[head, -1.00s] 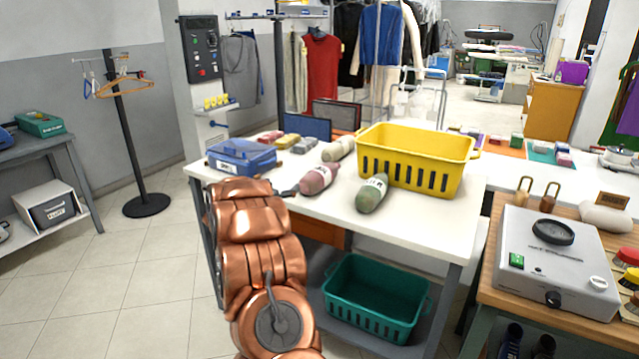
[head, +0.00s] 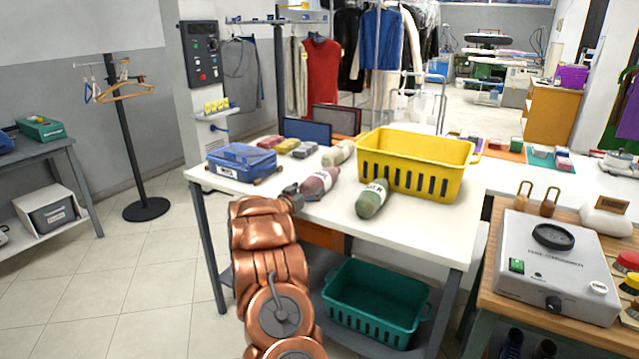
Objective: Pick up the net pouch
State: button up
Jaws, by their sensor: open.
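Three plump, pouch-like rolls lie on the white table (head: 440,222): a pink one (head: 321,182) with a white label, a green one (head: 371,202) with a white label, and a beige one (head: 338,153) behind. The view does not show clearly which one is the net pouch. My gripper (head: 297,191) is at the table's front left, at the near left end of the pink roll. It is small and partly hidden by my copper-coloured arm. I cannot tell whether its fingers touch the roll. Nothing is lifted.
A yellow basket (head: 415,165) stands behind the green roll. A blue case (head: 241,162) lies left of my gripper, with several small coloured packs (head: 290,146) behind. A teal basket (head: 370,302) is on the shelf below. A grey machine (head: 556,262) stands at right.

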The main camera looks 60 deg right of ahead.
jog(key=shift+d, duration=1.25)
jog(key=shift+c, duration=0.3)
jog(key=c, duration=1.5)
jog(key=shift+c, duration=0.2)
jog(key=shift+r+p, duration=0.2)
jog(key=shift+p, duration=0.15)
